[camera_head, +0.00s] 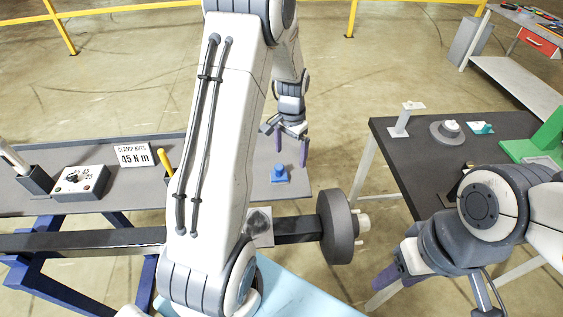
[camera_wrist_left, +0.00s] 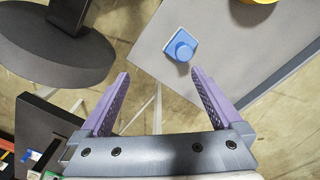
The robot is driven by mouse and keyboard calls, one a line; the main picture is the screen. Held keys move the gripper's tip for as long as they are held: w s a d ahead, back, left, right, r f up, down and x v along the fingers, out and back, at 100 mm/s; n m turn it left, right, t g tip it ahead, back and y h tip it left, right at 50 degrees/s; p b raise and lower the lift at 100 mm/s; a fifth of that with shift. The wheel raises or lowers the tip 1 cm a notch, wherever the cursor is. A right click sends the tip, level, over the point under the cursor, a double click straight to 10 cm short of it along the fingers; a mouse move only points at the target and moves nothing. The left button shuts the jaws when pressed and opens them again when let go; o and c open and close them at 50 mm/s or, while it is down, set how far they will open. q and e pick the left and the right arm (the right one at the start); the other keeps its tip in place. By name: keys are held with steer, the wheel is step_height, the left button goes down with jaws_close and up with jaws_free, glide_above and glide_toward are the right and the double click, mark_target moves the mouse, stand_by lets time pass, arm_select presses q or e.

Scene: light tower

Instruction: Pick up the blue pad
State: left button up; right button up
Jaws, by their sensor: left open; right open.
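The blue pad (camera_head: 279,174), a small flat piece with a round knob on top, sits near the right end of the grey table. It also shows in the left wrist view (camera_wrist_left: 181,46), beyond the fingertips and a little right of the middle. My left gripper (camera_head: 291,146) is open and empty, above and just behind the pad in the head view. Its purple fingers (camera_wrist_left: 160,75) are apart, with nothing between them. My right gripper (camera_head: 392,277) is at the lower right, partly hidden by its own arm; its purple finger points down to the left.
A dark beam with a round grey disc (camera_head: 337,227) runs in front of the grey table (camera_head: 228,166). A sign (camera_head: 134,155), a dial box (camera_head: 80,183) and a yellow handle (camera_head: 165,162) stand left. A black table (camera_head: 400,150) with several parts is at right.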

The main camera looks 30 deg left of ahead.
mark_target(279, 166)
arm_select(q)
steer(key=shift+n, duration=0.3)
steer(key=a, duration=0.1)
steer(key=a+f, duration=0.1)
steer(key=a, duration=0.2)
steer(key=shift+f+p, duration=0.3)
steer(key=shift+f, duration=0.05)
step_height(279, 166, down, 5)
steer(key=shift+a+r+p, duration=0.15)
steer(key=shift+p, duration=0.35)
steer(key=f+p, duration=0.1)
steer(key=f, duration=0.2)
steer(key=f+p, duration=0.1)
steer(key=f, duration=0.1)
steer(key=shift+w+p, duration=0.25)
steer(key=shift+p, duration=0.05)
steer(key=shift+f, duration=0.3)
steer(key=shift+c, duration=0.3)
steer(key=c, duration=0.9)
steer(key=shift+c, duration=0.2)
steer(key=shift+r, duration=0.15)
